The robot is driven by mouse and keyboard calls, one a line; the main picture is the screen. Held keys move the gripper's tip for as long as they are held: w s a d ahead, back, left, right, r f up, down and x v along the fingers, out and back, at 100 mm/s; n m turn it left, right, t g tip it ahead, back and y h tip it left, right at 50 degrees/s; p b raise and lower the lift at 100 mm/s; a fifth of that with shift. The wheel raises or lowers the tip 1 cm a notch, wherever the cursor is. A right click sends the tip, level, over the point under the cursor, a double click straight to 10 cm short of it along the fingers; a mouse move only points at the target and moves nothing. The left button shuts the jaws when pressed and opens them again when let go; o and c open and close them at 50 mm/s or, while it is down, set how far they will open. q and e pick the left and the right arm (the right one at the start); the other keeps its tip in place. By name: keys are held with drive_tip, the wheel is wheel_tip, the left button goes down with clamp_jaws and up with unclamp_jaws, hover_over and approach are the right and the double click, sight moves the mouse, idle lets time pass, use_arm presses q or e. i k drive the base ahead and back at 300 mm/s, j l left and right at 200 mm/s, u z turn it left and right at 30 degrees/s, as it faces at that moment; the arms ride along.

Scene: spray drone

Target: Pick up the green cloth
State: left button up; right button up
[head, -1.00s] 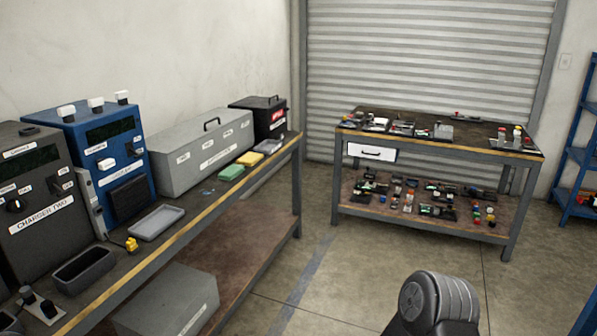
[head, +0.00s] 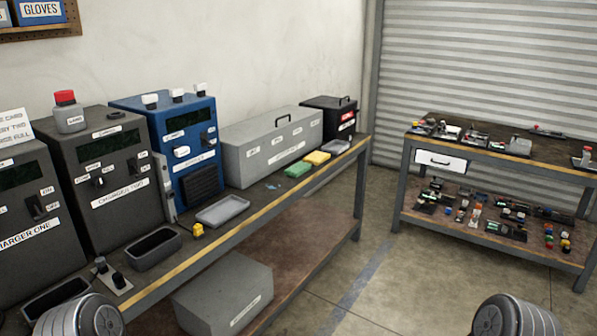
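The green cloth (head: 298,168) lies folded on the long workbench (head: 262,219), in front of the long grey case. A yellow cloth (head: 317,157) and a grey cloth (head: 336,147) lie in a row beyond it. Only rounded dark parts of my arms show, at the bottom left and bottom right of the head view. Neither gripper is in view, and nothing of mine is near the cloth.
A grey tray (head: 222,211), a dark bin (head: 153,248) and a yellow connector (head: 198,230) sit along the bench. Chargers and the grey case (head: 269,145) line its back. Open floor (head: 385,290) separates it from a second bench (head: 490,163).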

sight(298, 169)
drive_tip(key=i+z, duration=0.2)
drive_tip(key=i, duration=0.35)
drive_tip(key=i+z, duration=0.2)
drive_tip(key=i, duration=0.35)
drive_tip(key=i+z, duration=0.2)
drive_tip(key=i, duration=0.3)
drive_tip(key=i+j+z, duration=0.2)
drive_tip(key=i, duration=0.35)
drive_tip(key=i+j+z, duration=0.2)
drive_tip(key=i+j, duration=0.15)
drive_tip(key=i, duration=0.15)
